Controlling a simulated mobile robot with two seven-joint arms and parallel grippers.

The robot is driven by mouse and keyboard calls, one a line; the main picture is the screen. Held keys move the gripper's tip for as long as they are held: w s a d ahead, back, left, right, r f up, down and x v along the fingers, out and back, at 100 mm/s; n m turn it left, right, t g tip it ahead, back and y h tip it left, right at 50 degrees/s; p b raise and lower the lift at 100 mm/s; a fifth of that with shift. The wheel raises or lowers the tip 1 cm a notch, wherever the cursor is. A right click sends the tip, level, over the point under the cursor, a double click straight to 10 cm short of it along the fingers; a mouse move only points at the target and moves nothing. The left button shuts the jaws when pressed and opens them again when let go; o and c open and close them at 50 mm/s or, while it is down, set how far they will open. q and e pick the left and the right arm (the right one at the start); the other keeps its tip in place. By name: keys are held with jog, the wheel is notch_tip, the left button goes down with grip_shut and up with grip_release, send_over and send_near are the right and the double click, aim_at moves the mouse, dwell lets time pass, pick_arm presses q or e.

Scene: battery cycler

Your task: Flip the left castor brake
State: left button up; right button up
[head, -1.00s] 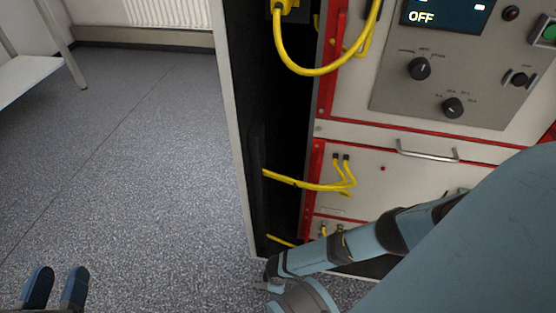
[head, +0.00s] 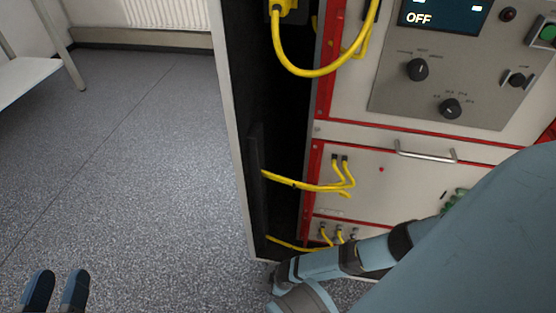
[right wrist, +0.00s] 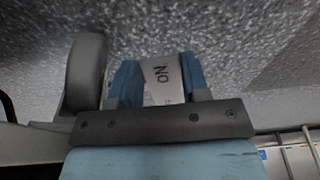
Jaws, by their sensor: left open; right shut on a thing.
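In the right wrist view, a pale brake lever (right wrist: 160,78) marked "ON" sits between the two blue fingers of my right gripper (right wrist: 158,80), which is shut on it. A dark grey castor wheel (right wrist: 86,72) stands just left of the fingers. In the head view the castor and lever are not visible; my right arm reaches down to the cabinet's front bottom edge. My left gripper (head: 56,290) is open and empty, over the floor at the lower left, well apart from the cabinet.
The cycler cabinet (head: 375,185) stands at the right, with an open dark side bay and yellow cables (head: 310,183) looping out. Its display (head: 445,14) reads "OFF". A drawer handle (head: 426,153) sticks out. The floor (head: 150,160) to the left is clear, up to a white table (head: 35,75).

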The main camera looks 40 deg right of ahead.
pick_arm(q)
jog(key=shift+w+r, duration=0.1)
pick_arm(e)
jog(key=o, duration=0.9)
pick_arm(q)
jog(key=shift+r, duration=0.15)
pick_arm(e)
jog(key=shift+r, duration=0.1)
pick_arm(q)
jog(key=shift+s+d+r+n+t+p, duration=0.15)
jog(key=shift+s+r+n+p, duration=0.35)
jog(key=shift+r+p, duration=0.65)
jog(key=shift+s+d+r+n+t+p, duration=0.2)
jog(key=shift+r+n+p, duration=0.35)
jog(key=shift+p, duration=1.1)
jog(key=shift+s+d+r+n+t+p, duration=0.15)
jog(key=shift+s+r+n+p, duration=0.5)
jog(key=shift+p, duration=0.75)
pick_arm(e)
jog(key=shift+v, duration=6.8)
pick_arm(q)
jog(key=shift+w+r, duration=0.15)
jog(key=shift+w, duration=0.05)
